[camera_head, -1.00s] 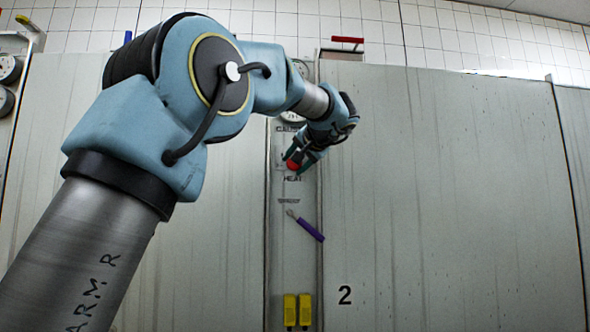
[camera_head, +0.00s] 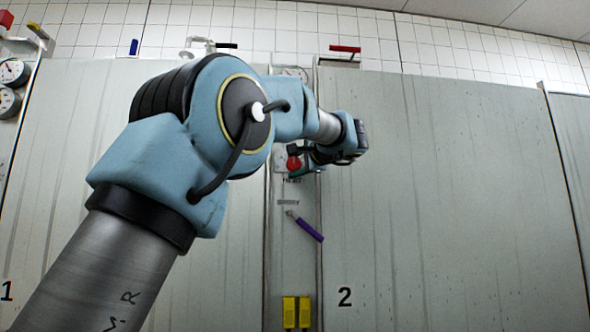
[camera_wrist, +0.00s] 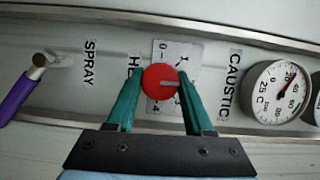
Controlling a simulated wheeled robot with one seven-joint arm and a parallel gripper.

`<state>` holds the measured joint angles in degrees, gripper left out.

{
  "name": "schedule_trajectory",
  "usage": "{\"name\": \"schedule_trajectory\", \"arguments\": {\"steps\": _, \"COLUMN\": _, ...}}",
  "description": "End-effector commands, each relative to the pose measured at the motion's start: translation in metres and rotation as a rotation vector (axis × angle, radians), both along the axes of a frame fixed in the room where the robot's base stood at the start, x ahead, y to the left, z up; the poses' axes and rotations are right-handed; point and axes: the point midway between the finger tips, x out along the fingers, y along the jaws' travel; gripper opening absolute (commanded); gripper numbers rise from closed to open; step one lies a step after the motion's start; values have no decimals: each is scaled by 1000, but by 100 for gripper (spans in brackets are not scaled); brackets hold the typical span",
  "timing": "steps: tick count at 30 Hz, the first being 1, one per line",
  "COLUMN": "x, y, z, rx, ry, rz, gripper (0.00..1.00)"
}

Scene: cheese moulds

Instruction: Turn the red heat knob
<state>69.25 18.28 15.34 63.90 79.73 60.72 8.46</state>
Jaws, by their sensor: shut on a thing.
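The red heat knob (camera_wrist: 160,82) sits on a pale scale plate (camera_wrist: 187,56) in the middle of the wrist view. Its grey pointer mark points right in that picture, toward the right finger. My gripper (camera_wrist: 160,88) has its two green fingers on either side of the knob and is shut on it. In the head view the red knob (camera_head: 294,163) shows on the narrow panel, at the left of my gripper (camera_head: 297,160). My wrist hides part of the panel there.
A purple-handled lever (camera_head: 309,229), labelled SPRAY (camera_wrist: 88,62) in the wrist view, is below the knob. Yellow blocks (camera_head: 297,311) are lower down. A round temperature gauge (camera_wrist: 276,92) sits beside the CAUSTIC label (camera_wrist: 230,82). Broad grey panels (camera_head: 440,200) flank the strip.

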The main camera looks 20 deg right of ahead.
Motion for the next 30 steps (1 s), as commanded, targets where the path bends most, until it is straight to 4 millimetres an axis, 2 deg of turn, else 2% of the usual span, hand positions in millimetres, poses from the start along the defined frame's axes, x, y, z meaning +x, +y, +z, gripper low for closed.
{"name": "schedule_trajectory", "arguments": {"steps": 17, "x": 0, "y": -1, "z": -1, "rx": 29, "ry": -8, "rz": -2, "gripper": 0}}
{"name": "schedule_trajectory", "arguments": {"steps": 18, "x": 0, "y": -1, "z": -1, "rx": 29, "ry": -8, "rz": -2, "gripper": 57}}
{"name": "schedule_trajectory", "arguments": {"steps": 24, "x": 0, "y": -1, "z": -1, "rx": 28, "ry": -8, "rz": -1, "gripper": 79}}
{"name": "schedule_trajectory", "arguments": {"steps": 30, "x": 0, "y": 0, "z": 0, "rx": 28, "ry": -9, "rz": -1, "gripper": 79}}
